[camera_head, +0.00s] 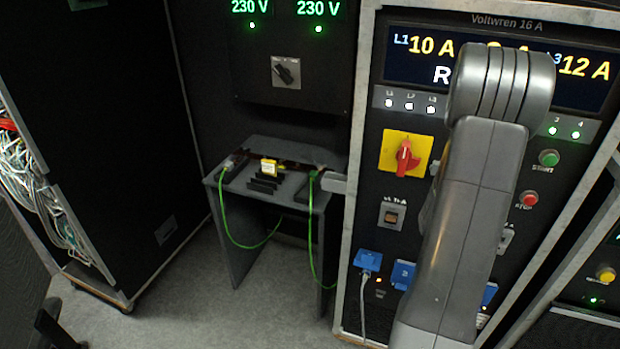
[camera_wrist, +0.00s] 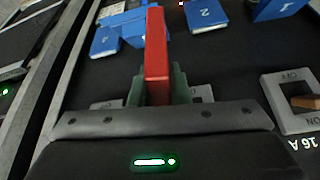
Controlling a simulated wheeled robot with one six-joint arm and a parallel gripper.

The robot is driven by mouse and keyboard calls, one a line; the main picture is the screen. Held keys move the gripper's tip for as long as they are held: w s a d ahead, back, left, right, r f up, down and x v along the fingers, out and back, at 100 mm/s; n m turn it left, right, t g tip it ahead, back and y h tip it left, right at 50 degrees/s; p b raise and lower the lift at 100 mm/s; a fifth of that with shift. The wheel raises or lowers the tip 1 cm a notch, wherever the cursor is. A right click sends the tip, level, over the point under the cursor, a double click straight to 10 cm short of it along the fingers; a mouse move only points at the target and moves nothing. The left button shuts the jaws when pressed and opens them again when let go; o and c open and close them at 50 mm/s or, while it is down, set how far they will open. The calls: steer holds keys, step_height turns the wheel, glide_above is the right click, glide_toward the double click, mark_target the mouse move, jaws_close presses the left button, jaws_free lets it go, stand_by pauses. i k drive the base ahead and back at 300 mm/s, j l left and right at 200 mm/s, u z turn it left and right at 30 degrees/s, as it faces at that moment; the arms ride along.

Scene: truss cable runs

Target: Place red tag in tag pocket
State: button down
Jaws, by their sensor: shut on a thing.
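In the wrist view the red tag (camera_wrist: 157,50) stands upright between the two green-grey fingers of my gripper (camera_wrist: 158,86). My gripper is shut on the tag, and the tag's far end sticks out past the fingers toward the blue sockets. In the head view my arm covers my gripper and the tag. I cannot make out the tag pocket for certain in either view. Pale grey frames partly show behind my fingers in the wrist view, but I cannot tell what they are.
The power cabinet (camera_head: 394,240) carries a red rotary switch (camera_head: 405,157), a rocker switch (camera_head: 393,215) and blue sockets, one (camera_head: 367,260) with a cable plugged in. Floor between is clear.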

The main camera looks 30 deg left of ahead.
mark_target(337, 188)
steer(key=j, duration=0.55)
steer(key=k+j+z, duration=0.15)
steer(key=j, duration=0.9)
steer(key=k+j+z, duration=0.1)
steer(key=j, duration=0.4)
steer(key=k, duration=0.05)
